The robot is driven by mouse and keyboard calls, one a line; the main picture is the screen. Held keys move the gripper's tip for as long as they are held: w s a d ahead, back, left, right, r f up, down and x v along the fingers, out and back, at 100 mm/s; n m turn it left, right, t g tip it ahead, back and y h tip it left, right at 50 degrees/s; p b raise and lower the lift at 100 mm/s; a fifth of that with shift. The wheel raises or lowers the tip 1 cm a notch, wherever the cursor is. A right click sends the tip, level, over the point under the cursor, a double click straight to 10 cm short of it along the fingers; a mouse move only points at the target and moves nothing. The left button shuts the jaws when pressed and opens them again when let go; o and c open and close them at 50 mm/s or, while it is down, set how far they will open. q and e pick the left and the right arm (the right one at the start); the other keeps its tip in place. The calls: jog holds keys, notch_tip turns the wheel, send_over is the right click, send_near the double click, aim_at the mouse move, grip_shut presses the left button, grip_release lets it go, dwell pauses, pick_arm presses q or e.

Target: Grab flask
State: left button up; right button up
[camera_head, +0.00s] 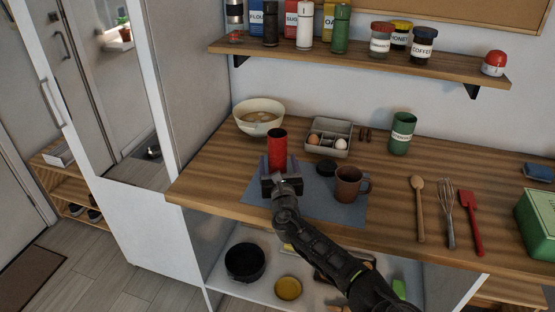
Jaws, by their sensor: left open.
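A red cylindrical vessel (277,144), which looks like the flask, stands upright on the blue-grey mat (345,212) on the wooden counter. My left gripper (279,166) is open at its near side, with the fingers level with its lower part. The gripper hides the vessel's base. I cannot tell whether the fingers touch it. My right gripper is not in view.
A brown mug (348,186) and a dark round lid (327,167) are close on the right. A bowl (259,117), an egg tray (329,137) and a green canister (402,134) stand behind. A shelf (350,60) with jars hangs above.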

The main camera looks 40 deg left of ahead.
pick_arm(q)
grip_shut()
dwell(0.7)
jog(key=shift+r, duration=0.1)
